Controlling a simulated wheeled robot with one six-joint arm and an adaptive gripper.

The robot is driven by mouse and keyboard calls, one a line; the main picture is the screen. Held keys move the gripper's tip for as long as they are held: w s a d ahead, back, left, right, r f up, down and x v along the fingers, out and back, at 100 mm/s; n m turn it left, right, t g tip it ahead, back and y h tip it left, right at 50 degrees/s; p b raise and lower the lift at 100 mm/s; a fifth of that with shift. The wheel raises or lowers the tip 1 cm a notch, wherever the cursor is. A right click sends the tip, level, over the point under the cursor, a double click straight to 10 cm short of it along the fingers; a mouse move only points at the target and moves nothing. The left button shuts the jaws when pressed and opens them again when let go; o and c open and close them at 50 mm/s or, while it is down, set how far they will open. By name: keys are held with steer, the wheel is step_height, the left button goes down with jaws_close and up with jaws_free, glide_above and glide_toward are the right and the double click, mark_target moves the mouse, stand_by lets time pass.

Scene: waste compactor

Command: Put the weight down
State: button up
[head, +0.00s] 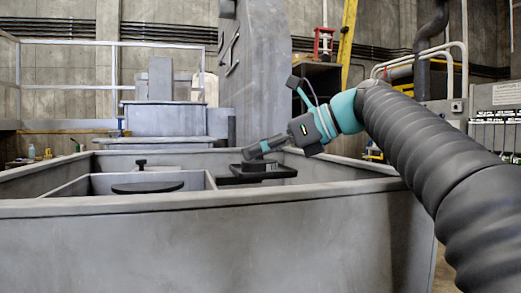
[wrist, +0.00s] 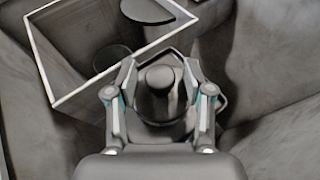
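My gripper (head: 262,150) reaches down from the right over the far right part of a grey metal bin. In the wrist view, its two fingers (wrist: 158,68) stand on either side of a dark weight with a round knob (wrist: 157,79). The weight (head: 264,169) also shows under the fingertips in the head view, at a flat black plate. The fingers are partly spread, and I cannot tell whether they press on the weight. Its underside is hidden, so I cannot tell whether it rests on anything.
The bin (head: 190,240) has a high front wall and a thin-walled inner compartment (head: 210,181). A black disc (head: 147,187) and a smaller knobbed black piece (head: 140,163) show inside the compartment. Grey machinery (head: 165,118) stands behind the bin.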

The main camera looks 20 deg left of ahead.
steer(key=shift+d+r, duration=0.15)
steer(key=shift+r, duration=0.05)
steer(key=w+p+v, duration=0.1)
steer(key=p+v, duration=0.1)
steer(key=v, duration=0.9)
steer(key=shift+s+d+r+p, duration=0.15)
steer(key=shift+s+d+p, duration=0.2)
steer(key=shift+s, duration=0.1)
